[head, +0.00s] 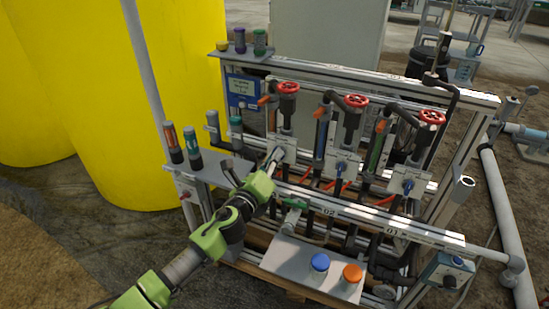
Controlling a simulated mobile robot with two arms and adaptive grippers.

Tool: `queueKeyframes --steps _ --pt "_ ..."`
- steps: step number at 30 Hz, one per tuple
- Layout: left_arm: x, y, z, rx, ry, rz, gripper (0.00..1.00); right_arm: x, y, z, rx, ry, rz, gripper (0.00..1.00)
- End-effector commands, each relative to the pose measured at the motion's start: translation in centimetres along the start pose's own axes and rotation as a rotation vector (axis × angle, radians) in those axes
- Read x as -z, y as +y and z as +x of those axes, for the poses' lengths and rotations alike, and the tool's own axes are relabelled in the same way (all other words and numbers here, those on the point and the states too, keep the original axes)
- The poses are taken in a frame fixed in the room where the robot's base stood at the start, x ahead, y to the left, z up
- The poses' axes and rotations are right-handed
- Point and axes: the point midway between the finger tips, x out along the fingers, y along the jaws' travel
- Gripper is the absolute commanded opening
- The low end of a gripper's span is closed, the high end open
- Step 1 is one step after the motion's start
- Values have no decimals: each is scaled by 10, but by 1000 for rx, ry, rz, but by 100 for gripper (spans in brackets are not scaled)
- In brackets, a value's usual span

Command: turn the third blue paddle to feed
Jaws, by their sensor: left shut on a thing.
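My left gripper (275,157), on the green arm from the lower left, is at the leftmost of three valve stations on the skid. It is shut on the third blue paddle there; the gripper hides the paddle, so I cannot tell which way it points. The middle blue paddle (338,184) and the right blue paddle (407,187) show on their white plates, clear of the gripper. The rail below bears the marks 02 and 01 under these two. My right gripper is not in view.
Red handwheels (355,101) stand above the stations. A front rail (400,229) crosses below. A white panel (290,262) with a blue knob (320,262) and an orange knob (352,273) sits low in front. Yellow tanks (110,90) stand at left, near a shelf (212,172) of bottles.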

Motion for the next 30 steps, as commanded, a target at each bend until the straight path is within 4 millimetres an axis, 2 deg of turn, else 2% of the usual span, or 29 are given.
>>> queueKeyframes --steps 14,15,17,26,30 --pt "-2 -1 1 1 -3 -18 0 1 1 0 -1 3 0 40" --pt "-2 -1 1 1 -3 -18 13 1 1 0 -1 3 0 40" --pt "-2 -1 1 1 -3 -18 25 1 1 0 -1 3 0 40" --pt "-1 0 0 0 -1 -16 25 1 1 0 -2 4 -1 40" --pt "-1 0 -6 0 -1 -16 25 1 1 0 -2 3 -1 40"
